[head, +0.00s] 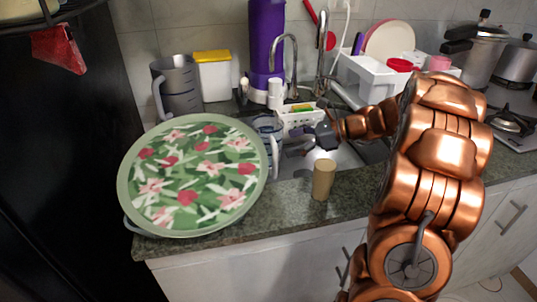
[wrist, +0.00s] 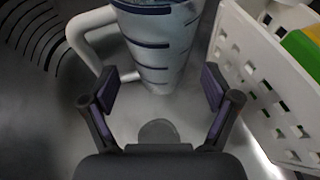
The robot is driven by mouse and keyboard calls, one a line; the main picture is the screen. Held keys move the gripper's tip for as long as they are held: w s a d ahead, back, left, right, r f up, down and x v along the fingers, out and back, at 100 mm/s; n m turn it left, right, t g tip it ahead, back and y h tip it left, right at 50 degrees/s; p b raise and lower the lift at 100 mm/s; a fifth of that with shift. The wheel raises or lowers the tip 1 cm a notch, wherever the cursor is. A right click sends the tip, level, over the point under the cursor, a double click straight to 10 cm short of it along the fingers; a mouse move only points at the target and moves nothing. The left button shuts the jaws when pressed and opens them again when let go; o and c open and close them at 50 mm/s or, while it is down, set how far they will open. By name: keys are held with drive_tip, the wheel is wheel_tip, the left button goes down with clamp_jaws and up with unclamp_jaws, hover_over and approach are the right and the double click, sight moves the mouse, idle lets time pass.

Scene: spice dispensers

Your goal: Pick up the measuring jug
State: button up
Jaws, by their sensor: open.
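The measuring jug (wrist: 165,45) is clear with dark blue bands and a pale handle on its left. It stands in the metal sink, ahead of my gripper (wrist: 160,88) in the wrist view. My gripper is open, one finger to each side of the jug's lower part in the picture; contact is not visible. The jug's top is cut off there. In the head view the jug (head: 268,128) is partly hidden by the floral tray, and my gripper (head: 318,138) is just right of it.
A round floral tray (head: 190,175) leans out over the counter on the left. A white perforated caddy (wrist: 270,85) stands close at right in the wrist view. A tan cylinder (head: 323,180) is on the front counter. A grey jug (head: 177,88) and a purple bottle (head: 266,45) stand behind.

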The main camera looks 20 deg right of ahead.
sight(269, 154)
drive_tip(key=x, duration=0.2)
drive_tip(key=f+x, duration=0.1)
drive_tip(key=x, duration=0.1)
drive_tip(key=shift+a+f+b, duration=0.1)
drive_tip(key=shift+f+b, duration=0.1)
drive_tip(key=shift+b, duration=0.15)
drive_tip(key=shift+w+a+f, duration=0.1)
drive_tip(key=shift+w+a, duration=0.2)
drive_tip(key=c, duration=1.4)
drive_tip(key=shift+c, duration=0.4)
drive_tip(key=shift+d+r, duration=0.1)
drive_tip(key=shift+r, duration=0.1)
